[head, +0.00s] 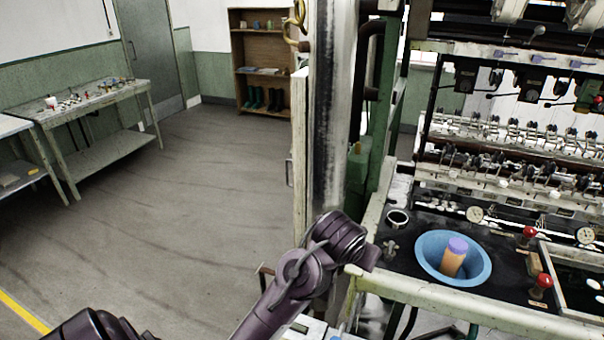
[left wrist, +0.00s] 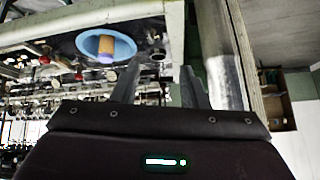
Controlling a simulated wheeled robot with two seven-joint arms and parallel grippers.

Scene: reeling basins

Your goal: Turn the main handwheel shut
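No handwheel can be made out for certain. A small metal fitting (head: 390,250), perhaps a valve handle, stands on the dark bench top left of the blue basin (head: 431,243); it is too small to tell its shape. In the left wrist view a similar small fitting (left wrist: 157,38) shows beside the basin (left wrist: 91,42). My left gripper (left wrist: 160,74) has its two fingers apart with nothing between them, pointing toward the bench edge. In the head view my left arm reaches to the bench's front left corner; its fingers are hidden there. My right gripper is not in view.
An orange cylinder with a purple top (head: 453,257) stands in the basin. A metal ring or cup (head: 398,218) sits behind the fitting. Red-knobbed levers (head: 541,282) are at right. A pale post (head: 330,110) rises behind my arm. The floor at left is clear.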

